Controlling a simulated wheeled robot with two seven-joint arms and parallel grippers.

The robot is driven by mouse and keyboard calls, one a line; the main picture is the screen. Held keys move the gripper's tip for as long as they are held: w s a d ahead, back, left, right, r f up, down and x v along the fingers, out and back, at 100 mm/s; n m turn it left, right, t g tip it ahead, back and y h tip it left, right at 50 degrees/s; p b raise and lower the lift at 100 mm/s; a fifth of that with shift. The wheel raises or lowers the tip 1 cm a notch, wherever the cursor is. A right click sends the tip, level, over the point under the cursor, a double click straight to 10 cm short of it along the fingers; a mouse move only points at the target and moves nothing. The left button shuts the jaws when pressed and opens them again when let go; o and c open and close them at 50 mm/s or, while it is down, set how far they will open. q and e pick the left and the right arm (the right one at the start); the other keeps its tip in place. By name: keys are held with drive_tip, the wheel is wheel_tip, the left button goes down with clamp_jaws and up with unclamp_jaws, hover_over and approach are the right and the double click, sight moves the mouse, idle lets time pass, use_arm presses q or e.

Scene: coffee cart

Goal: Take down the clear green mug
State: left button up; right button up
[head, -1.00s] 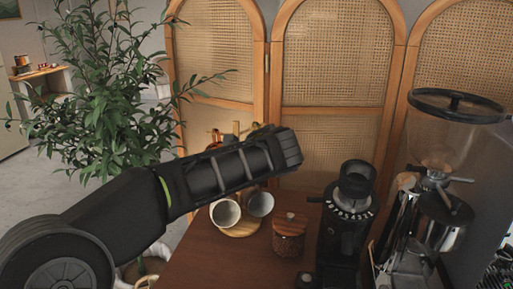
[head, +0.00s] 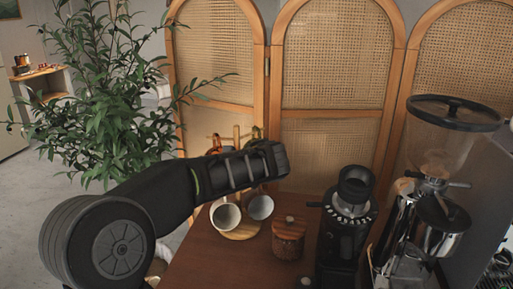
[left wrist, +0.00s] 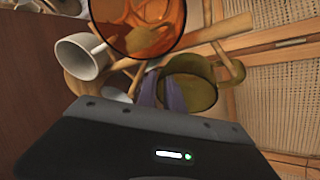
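The clear green mug (left wrist: 203,88) hangs on a wooden mug stand (left wrist: 231,28), seen in the left wrist view just ahead of my left gripper (left wrist: 161,93). The two purple fingertips are a little apart at the mug's left edge. One is left of the mug wall and the other overlaps the mug; I cannot tell whether they touch it. In the head view my left arm reaches over the cart to the stand (head: 237,145) and hides its gripper. I cannot make out the green mug there. My right gripper is not in view.
An amber mug (left wrist: 150,28) hangs close above the fingers, and a white mug (left wrist: 82,57) is to the left. In the head view two white mugs (head: 226,215) hang low on the stand. A wooden jar (head: 289,240) and black grinder (head: 345,230) stand to the right.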

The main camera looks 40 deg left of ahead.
use_arm(q)
drive_tip(key=shift+w+a, duration=0.1)
drive_tip(key=shift+f, duration=0.1)
drive_tip(key=shift+c, duration=0.2)
clamp_jaws()
idle(1.8)
